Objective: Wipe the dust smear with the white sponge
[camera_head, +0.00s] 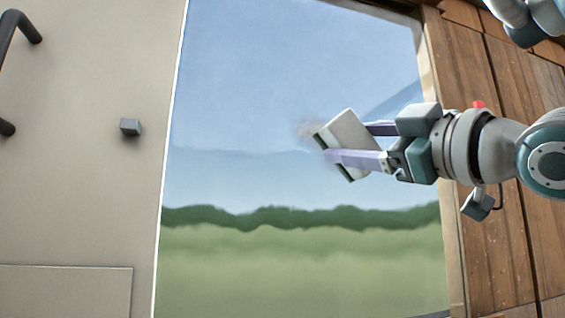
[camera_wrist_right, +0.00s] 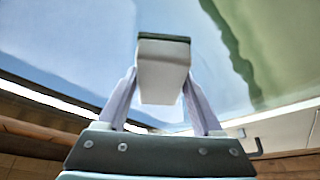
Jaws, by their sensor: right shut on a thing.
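The white sponge (camera_head: 349,134) is a pale block with a dark green face, held tilted at the window pane. It also shows in the right wrist view (camera_wrist_right: 163,75), with its green face toward the glass. My right gripper (camera_head: 335,143) is shut on the sponge, one finger on each side. I cannot tell whether the sponge touches the glass. The dust smear (camera_head: 308,130) is a faint brownish-grey patch on the glass at the sponge's left edge. The sponge may hide part of it. My left gripper is not in view.
The window (camera_head: 240,100) shows sky, a tree line and grass. A beige panel (camera_head: 80,190) at left bears a dark handle (camera_head: 20,30) and a small grey block (camera_head: 131,127). Wooden boards (camera_head: 490,240) stand at right behind my right arm. The glass left of the sponge is clear.

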